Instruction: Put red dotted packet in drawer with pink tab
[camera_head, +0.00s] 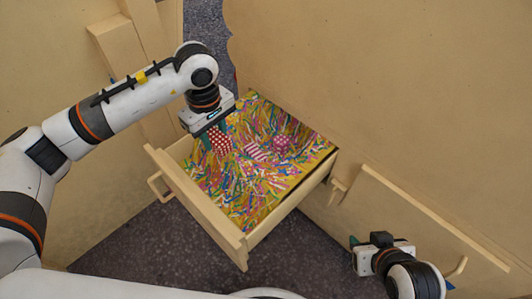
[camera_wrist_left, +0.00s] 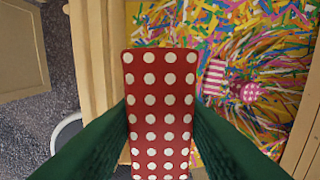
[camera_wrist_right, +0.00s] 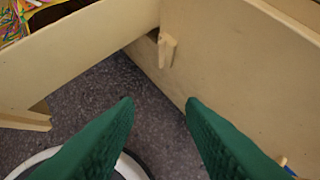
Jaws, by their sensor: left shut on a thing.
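The red packet with white dots (camera_head: 220,141) is in my left gripper (camera_head: 210,130), above the left part of an open wooden drawer (camera_head: 205,214). In the left wrist view the packet (camera_wrist_left: 160,110) stands between both green fingers (camera_wrist_left: 160,125), which press on its sides. The drawer is full of coloured paper strips. I see no pink tab on it. My right gripper (camera_wrist_right: 158,110) is open and empty over the floor, right of the drawer; in the head view its fingers (camera_head: 354,242) are partly hidden.
A pink striped packet (camera_head: 256,152) and a round pink dotted thing (camera_head: 282,144) lie among the strips. A wooden handle (camera_head: 157,189) sticks out from the drawer front. A wooden peg (camera_head: 338,186) and a closed front (camera_head: 415,215) are at the right.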

